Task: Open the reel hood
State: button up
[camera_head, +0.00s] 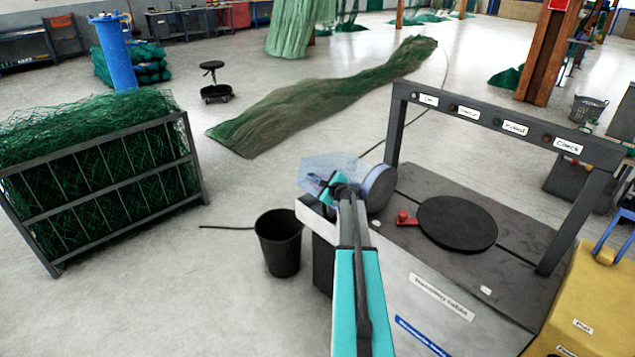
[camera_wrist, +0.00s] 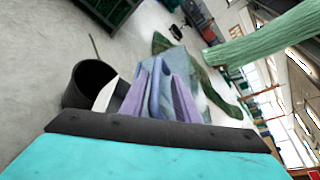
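A clear bluish hood (camera_head: 318,168) sits at the left end of the grey machine cabinet (camera_head: 440,300), beside a round blue-grey reel (camera_head: 380,188). The arm and gripper hide part of the hood, and I cannot tell how far it stands open. My gripper (camera_head: 338,188) is at the hood, over its near side; I cannot tell whether it touches it. In the wrist view, clear blue-purple panels (camera_wrist: 165,92) show just beyond the dark edge of my gripper. The fingertips are not clear in either view.
A dark frame with labelled lamps (camera_head: 485,115) rises over the cabinet. A black turntable (camera_head: 457,223) and a red handle (camera_head: 406,218) are on its top. A black bin (camera_head: 280,242) stands at left, also in the wrist view (camera_wrist: 88,85). Floor beyond is partly clear.

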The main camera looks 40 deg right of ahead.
jog(key=shift+s, duration=0.1)
jog(key=b+v, duration=0.2)
jog(key=v, duration=0.5)
jog(key=shift+s, duration=0.2)
jog(key=shift+a, duration=0.1)
dwell(0.6)
